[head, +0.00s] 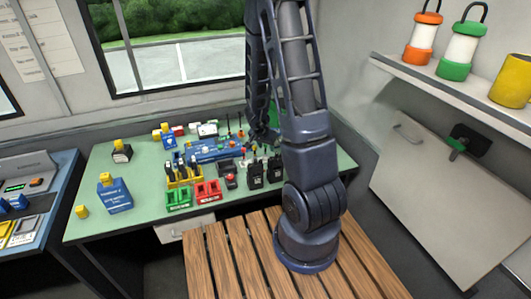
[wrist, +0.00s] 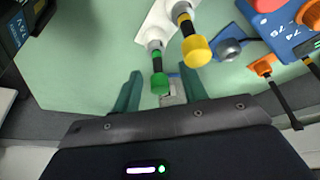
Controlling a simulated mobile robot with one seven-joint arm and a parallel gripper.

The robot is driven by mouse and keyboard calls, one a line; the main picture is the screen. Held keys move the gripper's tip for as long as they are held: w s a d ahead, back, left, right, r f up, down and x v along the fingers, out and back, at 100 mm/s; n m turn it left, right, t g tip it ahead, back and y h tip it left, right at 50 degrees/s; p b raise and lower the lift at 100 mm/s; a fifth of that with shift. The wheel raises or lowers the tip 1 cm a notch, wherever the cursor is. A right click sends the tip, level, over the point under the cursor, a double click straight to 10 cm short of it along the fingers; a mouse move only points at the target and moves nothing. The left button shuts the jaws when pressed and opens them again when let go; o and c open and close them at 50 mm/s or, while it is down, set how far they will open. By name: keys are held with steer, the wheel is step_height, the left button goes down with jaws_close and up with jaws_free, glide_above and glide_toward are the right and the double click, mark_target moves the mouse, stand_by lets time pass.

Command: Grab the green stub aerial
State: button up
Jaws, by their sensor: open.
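The green stub aerial (wrist: 158,80) shows in the wrist view as a short dark rod with a green band and a green tip. It rises from a white holder (wrist: 158,20). My gripper (wrist: 160,86) is open, with one finger to the left and one to the right of the green tip; neither visibly touches it. A similar yellow stub aerial (wrist: 194,42) stands just to the right. In the head view my gripper (head: 262,137) is over the far right part of the green table (head: 110,190), partly behind my arm, and I cannot make out the green aerial there.
In the head view, radios (head: 255,175), a red charger (head: 207,192) and a green charger (head: 179,199) crowd the table front. The table's left part is more open.

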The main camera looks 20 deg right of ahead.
steer(key=shift+w+d+f, duration=0.1)
steer(key=shift+w+f, duration=0.05)
steer(key=shift+f, duration=0.3)
jaws_close()
steer(key=shift+r, duration=0.1)
